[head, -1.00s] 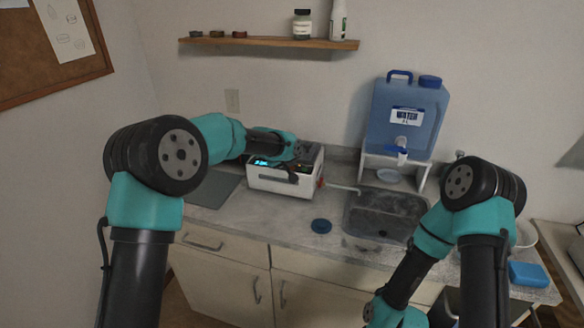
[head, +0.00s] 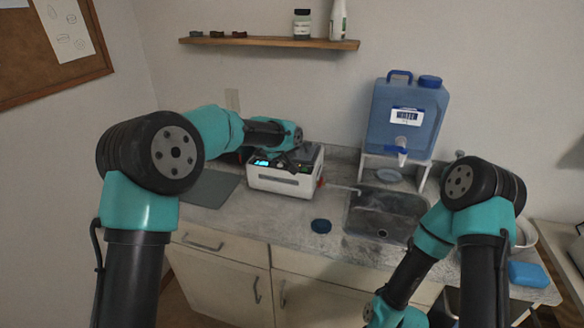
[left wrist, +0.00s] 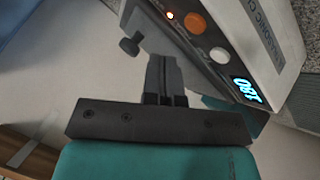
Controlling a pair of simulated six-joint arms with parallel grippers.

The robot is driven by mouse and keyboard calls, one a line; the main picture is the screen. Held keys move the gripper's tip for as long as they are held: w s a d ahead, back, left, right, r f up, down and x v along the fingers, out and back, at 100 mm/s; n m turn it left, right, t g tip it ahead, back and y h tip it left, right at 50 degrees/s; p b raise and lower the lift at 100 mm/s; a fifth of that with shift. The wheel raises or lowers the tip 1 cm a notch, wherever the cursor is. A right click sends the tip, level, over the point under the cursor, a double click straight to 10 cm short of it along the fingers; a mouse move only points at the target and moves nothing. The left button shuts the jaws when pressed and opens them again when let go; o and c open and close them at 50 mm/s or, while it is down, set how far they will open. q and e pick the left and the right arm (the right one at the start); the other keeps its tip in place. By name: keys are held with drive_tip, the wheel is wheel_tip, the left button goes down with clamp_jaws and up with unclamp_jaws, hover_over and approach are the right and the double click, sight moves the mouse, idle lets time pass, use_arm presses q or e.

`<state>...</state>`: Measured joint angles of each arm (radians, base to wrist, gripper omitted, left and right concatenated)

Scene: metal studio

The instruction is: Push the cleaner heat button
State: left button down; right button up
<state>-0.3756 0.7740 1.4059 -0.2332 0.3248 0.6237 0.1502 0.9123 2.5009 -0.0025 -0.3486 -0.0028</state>
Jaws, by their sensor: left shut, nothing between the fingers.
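The cleaner (head: 285,181) is a white box on the counter with a lit blue display. In the left wrist view its control panel (left wrist: 207,38) shows an orange button (left wrist: 195,22), a pale round button (left wrist: 219,55), a small glowing orange light (left wrist: 170,15) and the blue display (left wrist: 245,90). Which button is the heat button I cannot read. My left gripper (left wrist: 163,62) is shut and empty, its tips apart from the orange button in the picture, below and left of it. In the head view the left gripper (head: 292,163) is small and dark over the cleaner's front. My right gripper is out of frame.
A sink (head: 385,215) lies right of the cleaner, with a blue water container (head: 405,120) on a white stand behind it. A grey mat (head: 210,189) lies to the left. A shelf (head: 270,43) hangs above.

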use_arm(q)
drive_tip(key=shift+r, duration=2.05)
